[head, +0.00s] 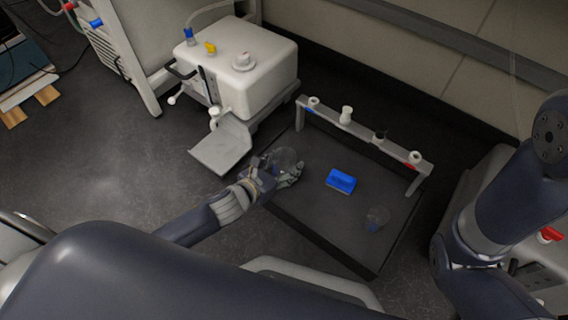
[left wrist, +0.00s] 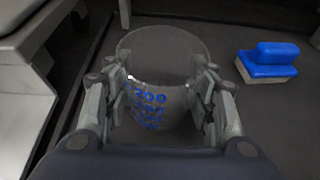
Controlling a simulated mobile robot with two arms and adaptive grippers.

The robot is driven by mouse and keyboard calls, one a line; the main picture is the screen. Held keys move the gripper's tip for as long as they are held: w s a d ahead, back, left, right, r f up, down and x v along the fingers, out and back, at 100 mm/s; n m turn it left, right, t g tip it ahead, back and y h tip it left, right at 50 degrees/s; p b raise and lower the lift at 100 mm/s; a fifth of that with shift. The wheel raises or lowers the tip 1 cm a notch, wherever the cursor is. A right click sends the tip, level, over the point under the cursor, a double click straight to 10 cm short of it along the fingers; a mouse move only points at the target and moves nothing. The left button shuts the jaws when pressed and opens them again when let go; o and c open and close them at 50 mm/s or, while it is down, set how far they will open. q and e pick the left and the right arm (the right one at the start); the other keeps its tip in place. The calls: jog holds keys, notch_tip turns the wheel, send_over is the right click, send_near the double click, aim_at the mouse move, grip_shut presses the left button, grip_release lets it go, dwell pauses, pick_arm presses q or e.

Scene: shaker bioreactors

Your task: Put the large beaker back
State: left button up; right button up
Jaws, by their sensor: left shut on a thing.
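The large beaker is clear glass with blue graduation marks. It shows in the left wrist view (left wrist: 160,60) between the fingers, and in the head view (head: 284,158) at the left part of the dark mat. My left gripper (head: 283,174) is shut on the beaker; its two fingers, also in the left wrist view (left wrist: 165,105), press on opposite sides. The beaker looks upright, at or just above the mat; I cannot tell whether it touches. My right arm shows at the right edge of the head view, but its gripper is out of view.
On the dark mat (head: 310,222) are a blue brush-like block (head: 341,180) and a smaller clear beaker (head: 376,218). A grey rack (head: 360,132) with several capped items runs along the mat's back. A white machine (head: 245,65) with a grey tray (head: 222,146) stands behind, left of the rack.

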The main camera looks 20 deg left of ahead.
pick_arm(q)
jog(key=o, duration=1.2)
jog(key=shift+f, duration=0.1)
